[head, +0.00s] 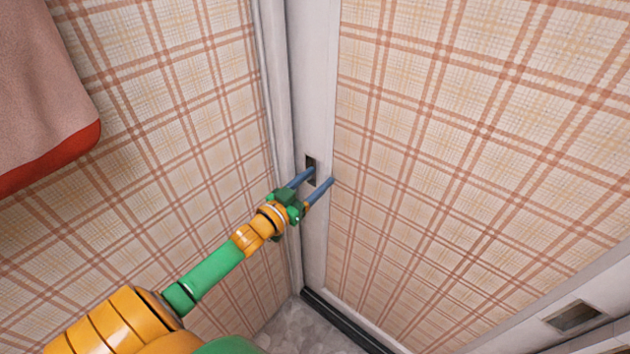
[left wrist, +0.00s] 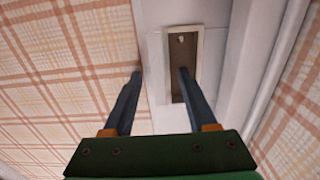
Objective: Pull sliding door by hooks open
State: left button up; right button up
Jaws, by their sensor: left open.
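The sliding door (head: 460,150) has a plaid panel in a white frame and stands right of the corner in the head view. A dark recessed pull (head: 310,161) sits in its white edge strip; the left wrist view shows this pull (left wrist: 183,42) with a pale rim. My left gripper (head: 322,175) is open at the pull. In the left wrist view, one blue finger of the gripper (left wrist: 160,72) overlaps the recess and the other lies outside it, over the frame's edge by the plaid. I cannot tell how deep the finger reaches. My right gripper is out of view.
A plaid wall (head: 160,130) meets the white door jamb at left. A pink cloth with a red hem (head: 45,100) hangs at the upper left. A dark floor track (head: 340,322) runs below the door. Another recessed plate (head: 573,317) shows at the lower right.

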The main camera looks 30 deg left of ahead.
pick_arm(q)
grip_shut()
dwell(1.4)
